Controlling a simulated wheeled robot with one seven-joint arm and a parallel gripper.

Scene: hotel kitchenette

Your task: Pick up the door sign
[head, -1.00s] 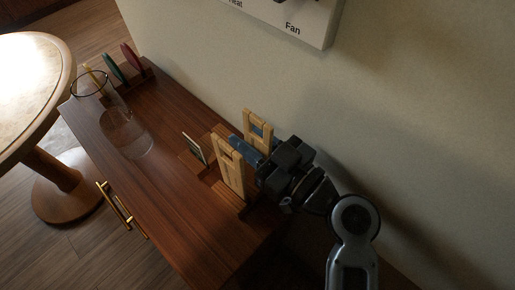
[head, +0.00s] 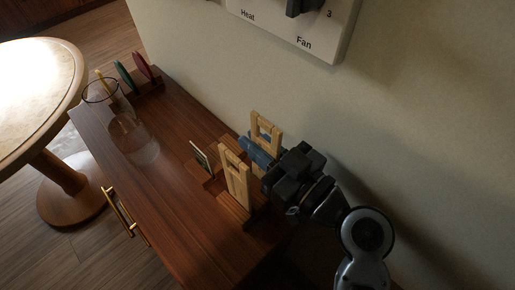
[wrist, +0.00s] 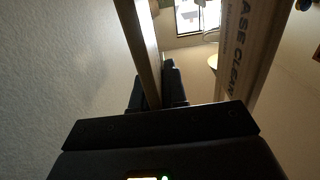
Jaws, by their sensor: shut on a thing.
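Two pale wooden door signs with cut-outs at the top stand upright at a dark wooden holder (head: 233,205) in the head view. The near sign (head: 236,180) faces the room; the far sign (head: 265,130) is beside the wall. My gripper (head: 257,152) is shut on the far sign, its blue-grey fingers reaching in behind the near one. In the wrist view the far sign (wrist: 146,45) runs edge-on between my fingers (wrist: 158,88). The near sign (wrist: 248,50) is at the right, showing the letters "ASE CLEAN". The far sign's lower part is hidden in the head view.
A small framed card (head: 202,157) stands left of the signs on the dark wooden cabinet (head: 165,195). A clear glass vessel (head: 132,140) and a rack of coloured discs (head: 134,74) are farther back. The wall is close behind; a Heat/Fan panel (head: 300,25) hangs above.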

